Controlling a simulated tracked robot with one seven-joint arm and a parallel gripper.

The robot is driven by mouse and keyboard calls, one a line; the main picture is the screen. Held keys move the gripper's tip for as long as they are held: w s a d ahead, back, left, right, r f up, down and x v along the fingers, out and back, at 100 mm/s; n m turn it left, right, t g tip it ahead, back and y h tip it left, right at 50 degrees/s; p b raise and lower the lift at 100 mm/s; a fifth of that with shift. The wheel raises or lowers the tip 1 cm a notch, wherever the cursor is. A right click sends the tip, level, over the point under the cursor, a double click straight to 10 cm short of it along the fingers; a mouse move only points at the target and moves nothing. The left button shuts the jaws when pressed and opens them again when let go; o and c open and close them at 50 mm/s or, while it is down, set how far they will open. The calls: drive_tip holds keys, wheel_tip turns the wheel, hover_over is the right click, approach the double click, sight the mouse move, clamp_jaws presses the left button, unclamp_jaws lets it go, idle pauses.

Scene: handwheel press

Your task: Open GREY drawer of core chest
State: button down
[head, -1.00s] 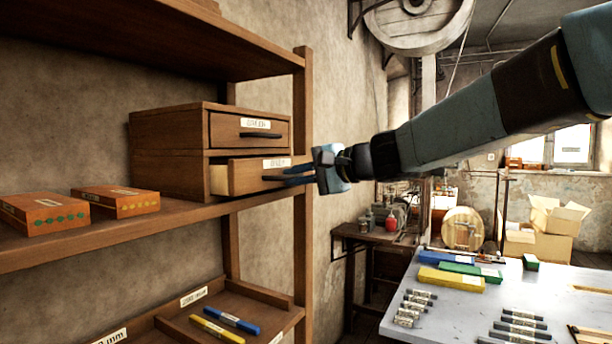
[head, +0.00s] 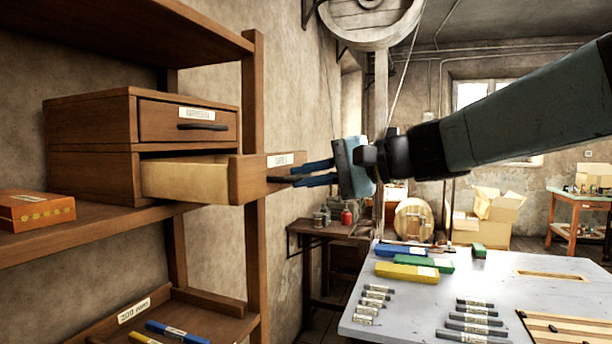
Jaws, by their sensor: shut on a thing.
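The core chest (head: 90,150) is a brown wooden box with two stacked drawers, standing on a shelf. Its upper drawer (head: 160,122) is shut, with a dark handle and a white label too blurred to read surely. The lower drawer (head: 200,180) stands well pulled out, its pale side wall showing. Its small label seems to read GREY. My gripper (head: 298,176), with blue fingers, is shut on the dark handle at the front of this lower drawer. The inside of the drawer is hidden from this angle.
An orange box (head: 36,211) lies on the shelf (head: 120,222) left of the chest. A shelf post (head: 254,75) stands close behind the drawer. A grey table (head: 400,315) with coloured boxes and several dark cylinders is at lower right. Free air lies between drawer and table.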

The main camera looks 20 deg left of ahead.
drive_tip(key=shift+w+f, duration=0.15)
drive_tip(key=shift+f, duration=0.05)
drive_tip(key=c, duration=1.4)
unclamp_jaws()
drive_tip(key=shift+w, duration=0.1)
drive_tip(key=shift+o, duration=1.1)
drive_tip(key=shift+r, duration=0.1)
drive_tip(key=v, duration=1.3)
drive_tip(key=shift+d, duration=0.4)
